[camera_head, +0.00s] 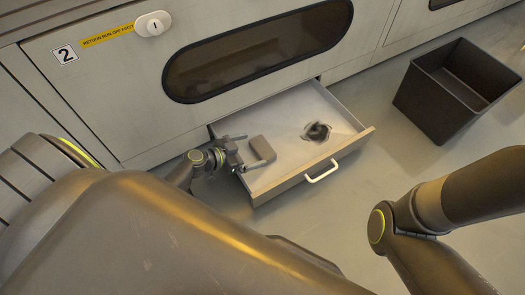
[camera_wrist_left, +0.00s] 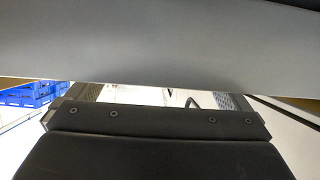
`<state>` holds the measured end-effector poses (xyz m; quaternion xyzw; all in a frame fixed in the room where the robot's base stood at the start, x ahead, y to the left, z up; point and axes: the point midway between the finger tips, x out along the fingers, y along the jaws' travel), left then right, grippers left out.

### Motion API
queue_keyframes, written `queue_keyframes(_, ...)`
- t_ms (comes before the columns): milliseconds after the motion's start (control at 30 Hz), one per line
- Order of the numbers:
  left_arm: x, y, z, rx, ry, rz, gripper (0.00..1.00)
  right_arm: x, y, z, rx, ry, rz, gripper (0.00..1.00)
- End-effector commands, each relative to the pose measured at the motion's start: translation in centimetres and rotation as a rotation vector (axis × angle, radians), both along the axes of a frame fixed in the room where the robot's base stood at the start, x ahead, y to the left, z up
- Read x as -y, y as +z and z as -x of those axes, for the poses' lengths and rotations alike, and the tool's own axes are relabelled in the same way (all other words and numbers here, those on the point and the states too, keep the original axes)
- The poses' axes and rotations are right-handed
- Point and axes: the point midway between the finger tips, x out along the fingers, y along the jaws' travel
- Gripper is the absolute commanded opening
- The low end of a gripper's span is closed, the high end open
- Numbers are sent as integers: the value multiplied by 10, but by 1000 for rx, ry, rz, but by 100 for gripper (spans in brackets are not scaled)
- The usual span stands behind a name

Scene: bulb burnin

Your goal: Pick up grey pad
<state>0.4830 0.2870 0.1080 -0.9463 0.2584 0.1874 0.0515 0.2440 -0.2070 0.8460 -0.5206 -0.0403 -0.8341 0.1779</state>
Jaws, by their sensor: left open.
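The grey pad (camera_head: 262,148) shows in the head view as a small grey-brown block at the left part of the open drawer (camera_head: 292,100). My left gripper (camera_head: 250,152) reaches over the drawer's left side, with its jaws apart and the pad at its fingertips. I cannot tell whether the fingers touch the pad. In the left wrist view, the gripper fingers (camera_wrist_left: 160,96) are spread, and a broad grey surface fills the upper part; I cannot tell what it is. My right gripper is not in view.
A crumpled dark thing (camera_head: 317,131) lies in the drawer's right part. The drawer has a white front handle (camera_head: 321,172). A black open bin (camera_head: 450,92) stands on the floor at the right. A blue crate (camera_wrist_left: 30,94) shows in the left wrist view.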

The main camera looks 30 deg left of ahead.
Motion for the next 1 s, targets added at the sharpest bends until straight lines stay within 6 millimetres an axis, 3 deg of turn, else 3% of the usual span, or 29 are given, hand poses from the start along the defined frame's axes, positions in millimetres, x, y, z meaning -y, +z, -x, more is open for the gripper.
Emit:
queue_keyframes(400, 28, -19, -44, 0, 1, 0, 100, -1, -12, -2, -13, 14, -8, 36)
queue_keyframes(700, 30, -19, -48, -2, 1, -1, 100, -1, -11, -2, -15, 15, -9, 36)
queue_keyframes(933, 30, -20, -48, -2, 1, -1, 72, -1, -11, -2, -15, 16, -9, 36)
queue_keyframes(1000, 30, -19, -48, -1, 1, 0, 72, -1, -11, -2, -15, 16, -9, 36)
